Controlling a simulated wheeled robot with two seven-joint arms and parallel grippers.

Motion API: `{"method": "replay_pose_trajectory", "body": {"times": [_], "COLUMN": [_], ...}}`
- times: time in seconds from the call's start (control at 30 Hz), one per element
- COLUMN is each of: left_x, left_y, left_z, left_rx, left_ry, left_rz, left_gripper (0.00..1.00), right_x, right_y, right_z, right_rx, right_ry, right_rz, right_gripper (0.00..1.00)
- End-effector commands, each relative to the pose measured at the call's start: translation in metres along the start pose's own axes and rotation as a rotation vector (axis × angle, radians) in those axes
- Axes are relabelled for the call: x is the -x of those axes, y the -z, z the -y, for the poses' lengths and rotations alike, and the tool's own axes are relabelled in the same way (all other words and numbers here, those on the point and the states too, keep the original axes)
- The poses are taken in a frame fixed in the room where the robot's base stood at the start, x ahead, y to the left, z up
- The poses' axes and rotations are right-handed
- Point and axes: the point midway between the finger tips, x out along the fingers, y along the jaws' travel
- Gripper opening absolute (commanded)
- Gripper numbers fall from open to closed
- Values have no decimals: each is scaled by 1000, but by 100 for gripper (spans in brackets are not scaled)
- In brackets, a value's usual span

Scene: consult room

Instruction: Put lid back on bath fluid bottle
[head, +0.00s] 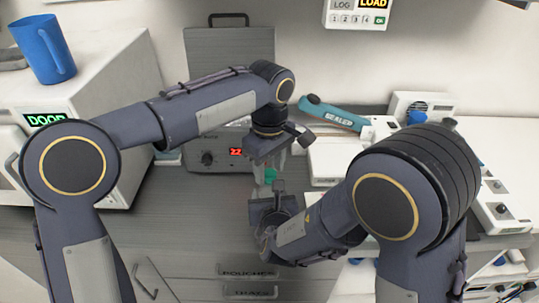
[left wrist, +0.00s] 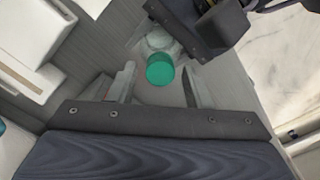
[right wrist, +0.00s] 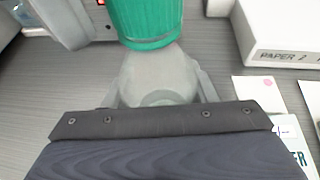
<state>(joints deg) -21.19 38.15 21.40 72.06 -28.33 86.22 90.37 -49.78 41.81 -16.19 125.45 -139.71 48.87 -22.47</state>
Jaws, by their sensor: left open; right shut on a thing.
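The teal lid (head: 270,175) shows between my two grippers in the head view. In the left wrist view the lid (left wrist: 160,70) is a round disc between the open fingers of my left gripper (left wrist: 158,85), which show apart from it. My right gripper (right wrist: 160,88) is shut on the pale, translucent bottle (right wrist: 158,72). In the right wrist view the teal lid (right wrist: 147,22) overlaps the bottle's end. I cannot tell whether it is seated there. In the head view my left gripper (head: 268,152) is above my right gripper (head: 272,200), and the bottle is mostly hidden.
A grey device with a red display (head: 220,150) stands behind the grippers. A white cabinet (head: 100,85) with a blue mug (head: 45,48) on it is at left. A teal sealer (head: 333,113) and white boxes are at right. The grey counter (head: 190,215) is clear at centre left.

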Motion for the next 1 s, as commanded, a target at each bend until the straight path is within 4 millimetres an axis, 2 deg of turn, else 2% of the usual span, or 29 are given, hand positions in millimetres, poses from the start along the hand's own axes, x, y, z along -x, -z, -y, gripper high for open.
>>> {"method": "replay_pose_trajectory", "body": {"times": [0.33, 0.7, 0.87, 1.0], "left_x": [-4, -4, -4, -4], "left_y": [0, 0, 0, 0], "left_z": [0, 0, 0, 0], "left_rx": [0, 0, -63, -327], "left_ry": [0, 0, 0, -1], "left_rz": [0, 0, 0, 0], "left_gripper": [45, 0, 0, 0], "right_x": [0, 0, 0, 0], "right_y": [0, 0, 0, 0], "right_z": [0, 0, 0, 0], "right_rx": [0, 0, 0, 0], "right_ry": [0, 0, 0, 0], "right_rz": [1, 1, 1, 1], "right_gripper": [0, 0, 0, 0]}}
